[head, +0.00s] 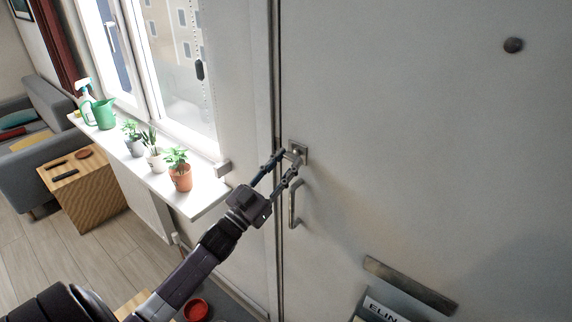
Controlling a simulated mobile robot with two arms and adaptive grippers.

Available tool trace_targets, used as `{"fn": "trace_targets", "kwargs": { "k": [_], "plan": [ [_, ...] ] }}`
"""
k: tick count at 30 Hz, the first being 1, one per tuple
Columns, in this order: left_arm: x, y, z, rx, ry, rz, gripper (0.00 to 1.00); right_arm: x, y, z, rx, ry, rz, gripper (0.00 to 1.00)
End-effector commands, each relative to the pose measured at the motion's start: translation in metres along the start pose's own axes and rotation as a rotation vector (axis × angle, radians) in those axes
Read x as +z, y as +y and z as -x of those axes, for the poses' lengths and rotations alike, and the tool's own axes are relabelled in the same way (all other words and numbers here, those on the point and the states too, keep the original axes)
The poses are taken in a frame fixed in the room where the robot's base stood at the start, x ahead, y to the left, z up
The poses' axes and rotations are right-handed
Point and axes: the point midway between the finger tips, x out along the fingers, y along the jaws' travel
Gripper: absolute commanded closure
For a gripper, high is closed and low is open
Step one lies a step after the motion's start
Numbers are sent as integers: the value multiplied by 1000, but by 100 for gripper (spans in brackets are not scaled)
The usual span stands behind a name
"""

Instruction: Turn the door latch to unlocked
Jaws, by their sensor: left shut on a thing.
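The white door (410,130) fills the right half of the head view. The door latch (303,152) is a small metal fitting with a square plate near the door's left edge. My left gripper (288,163) reaches up to it from the lower left. Its fingers are shut on the latch and cover part of its knob, so I cannot tell which way the latch is turned. A curved metal door handle (293,205) is just below the latch, close to the gripper's fingers. My right gripper is not in view.
A white window sill (205,196) with potted plants (180,170), a green watering can (104,113) and a spray bottle (86,100) lies left of my arm. A mail slot (410,285) is low on the door. A round dark knob (513,45) is high on the door.

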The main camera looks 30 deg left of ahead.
Motion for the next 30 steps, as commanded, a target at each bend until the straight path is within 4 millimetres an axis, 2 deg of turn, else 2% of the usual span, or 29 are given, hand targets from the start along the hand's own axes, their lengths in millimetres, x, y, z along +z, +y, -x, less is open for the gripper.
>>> {"fn": "trace_targets", "kwargs": {
  "k": [13, 30],
  "plan": [
    [1, -3, 0, 154, 0, -367, 94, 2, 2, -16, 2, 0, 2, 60],
    [-4, -6, -1, 361, 0, -867, 94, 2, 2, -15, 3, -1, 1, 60]
  ]
}}
